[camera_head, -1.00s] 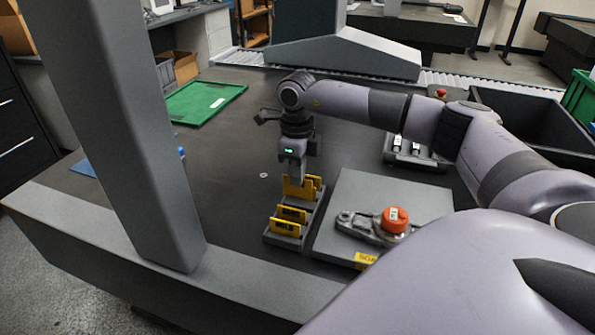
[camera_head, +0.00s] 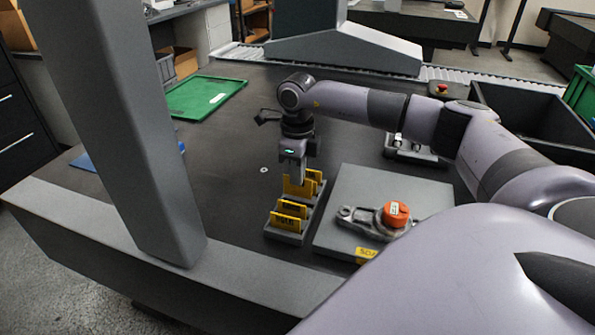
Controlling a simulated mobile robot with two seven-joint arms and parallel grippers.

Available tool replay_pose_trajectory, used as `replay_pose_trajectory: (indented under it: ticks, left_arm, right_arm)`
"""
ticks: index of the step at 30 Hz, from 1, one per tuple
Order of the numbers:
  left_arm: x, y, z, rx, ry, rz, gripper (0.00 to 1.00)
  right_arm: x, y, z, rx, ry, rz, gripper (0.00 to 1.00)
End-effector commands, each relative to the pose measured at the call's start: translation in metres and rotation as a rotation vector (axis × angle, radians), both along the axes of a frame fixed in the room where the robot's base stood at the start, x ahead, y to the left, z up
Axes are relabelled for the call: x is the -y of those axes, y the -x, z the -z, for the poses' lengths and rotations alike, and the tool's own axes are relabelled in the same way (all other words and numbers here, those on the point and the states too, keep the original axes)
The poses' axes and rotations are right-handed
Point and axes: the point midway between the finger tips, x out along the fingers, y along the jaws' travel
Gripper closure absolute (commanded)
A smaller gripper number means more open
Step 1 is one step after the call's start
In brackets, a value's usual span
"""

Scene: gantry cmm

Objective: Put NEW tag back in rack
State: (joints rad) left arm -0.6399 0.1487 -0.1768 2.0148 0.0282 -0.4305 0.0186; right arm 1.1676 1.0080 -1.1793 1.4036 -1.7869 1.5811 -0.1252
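The small grey rack (camera_head: 268,233) stands on the dark table, left of the grey plate, with several yellow tags upright in its slots. My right gripper (camera_head: 295,180) points down over the rack's far half, its fingertips at a yellow tag (camera_head: 289,187). The fingers look shut on this tag, though they are small and partly hide it. The tag's lower edge is at the rack, and I cannot tell if it is fully seated. Another yellow tag (camera_head: 316,175) shows just behind. Two yellow tags (camera_head: 285,222) stand in the near slots. The word NEW cannot be read. My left gripper is out of view.
Right of the rack, a grey plate (camera_head: 350,190) bears a metal part with an orange knob (camera_head: 396,213). A grey column (camera_head: 125,150) blocks the left. A green tray (camera_head: 190,98) lies at the back left. A black bin (camera_head: 545,115) stands at the right.

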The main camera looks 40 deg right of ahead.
Motion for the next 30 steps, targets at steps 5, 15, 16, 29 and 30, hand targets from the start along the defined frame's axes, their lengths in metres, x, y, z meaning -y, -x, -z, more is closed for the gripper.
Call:
replay_pose_trajectory:
  ticks: [5, 15, 16, 29, 30]
  left_arm:
    - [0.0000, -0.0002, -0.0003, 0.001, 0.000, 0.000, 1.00]
    - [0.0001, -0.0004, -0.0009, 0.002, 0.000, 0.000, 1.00]
    - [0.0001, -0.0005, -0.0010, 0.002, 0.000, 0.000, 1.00]
    - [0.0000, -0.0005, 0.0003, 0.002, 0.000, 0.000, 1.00]
    - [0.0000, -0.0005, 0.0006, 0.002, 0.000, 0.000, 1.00]
  right_arm:
    - [-0.0001, 0.0000, 0.0002, 0.000, 0.000, 0.000, 1.00]
    - [-0.0002, 0.0001, 0.0043, 0.000, -0.001, 0.000, 1.00]
    - [-0.0002, 0.0001, 0.0043, 0.000, -0.001, 0.000, 1.00]
    - [-0.0003, 0.0001, 0.0074, 0.000, -0.001, 0.000, 1.00]
    - [-0.0002, 0.0001, 0.0085, 0.000, -0.001, 0.000, 1.00]
